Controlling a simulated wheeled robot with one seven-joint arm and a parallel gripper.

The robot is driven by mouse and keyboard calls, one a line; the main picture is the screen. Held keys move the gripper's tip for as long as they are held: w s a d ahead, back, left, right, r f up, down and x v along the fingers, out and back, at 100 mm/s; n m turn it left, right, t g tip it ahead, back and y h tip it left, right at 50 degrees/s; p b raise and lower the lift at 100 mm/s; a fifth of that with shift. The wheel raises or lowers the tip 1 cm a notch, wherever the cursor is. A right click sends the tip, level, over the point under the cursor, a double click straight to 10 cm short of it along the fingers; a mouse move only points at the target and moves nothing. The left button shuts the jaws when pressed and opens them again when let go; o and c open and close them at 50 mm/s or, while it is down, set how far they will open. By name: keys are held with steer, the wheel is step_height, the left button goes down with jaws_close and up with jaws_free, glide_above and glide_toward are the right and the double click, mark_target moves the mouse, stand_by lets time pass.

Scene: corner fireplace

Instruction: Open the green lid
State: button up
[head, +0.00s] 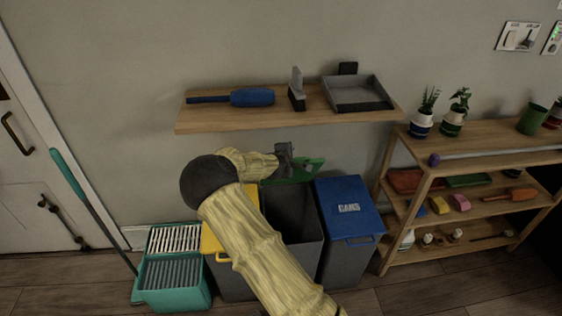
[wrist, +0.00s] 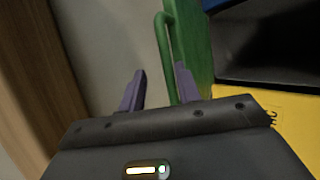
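The green lid (head: 309,168) is raised at the back of the middle grey bin (head: 291,210), and the dark inside of that bin shows. In the wrist view the green lid (wrist: 196,45) stands steeply, with its green handle bar (wrist: 162,45) along its left side. My gripper (head: 284,158) is at the lid's left part in the head view. In the wrist view my gripper (wrist: 160,68) has its two purple fingers apart. The lower handle bar shows between them, nearer the right finger; contact is unclear. My arm hides part of the bins in the head view.
A yellow-lidded bin (head: 212,243) is on the left and a blue-lidded bin (head: 348,208) on the right. A wooden wall shelf (head: 210,119) hangs close above the gripper. A wooden rack (head: 402,187) stands at right, a teal bucket (head: 175,285) at left.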

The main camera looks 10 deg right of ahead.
steer(key=v, duration=1.5)
steer(key=shift+s+r, duration=0.25)
steer(key=shift+d, duration=0.15)
steer(key=s+d+f+m+g+y+p, duration=0.1)
steer(key=s+d+m+g+p, duration=0.15)
steer(key=s+m, duration=0.2)
steer(key=s+d+m+g+y+p, duration=0.2)
steer(key=s+m+g, duration=0.1)
steer(key=s, duration=0.3)
steer(key=s+a+r+m+g+y+p, duration=0.1)
steer(key=s+r+m+p, duration=0.2)
steer(key=s+r, duration=0.3)
steer(key=s+a+r+m+g+y+p, duration=0.1)
steer(key=s+r+m+y+p, duration=0.1)
steer(key=s+r, duration=0.4)
steer(key=s+m+p, duration=0.1)
steer(key=s+m, duration=0.1)
steer(key=s, duration=0.3)
steer(key=shift+s+a+p, duration=0.25)
steer(key=shift+a+p, duration=0.05)
steer(key=shift+p, duration=0.1)
steer(key=shift+c, duration=0.4)
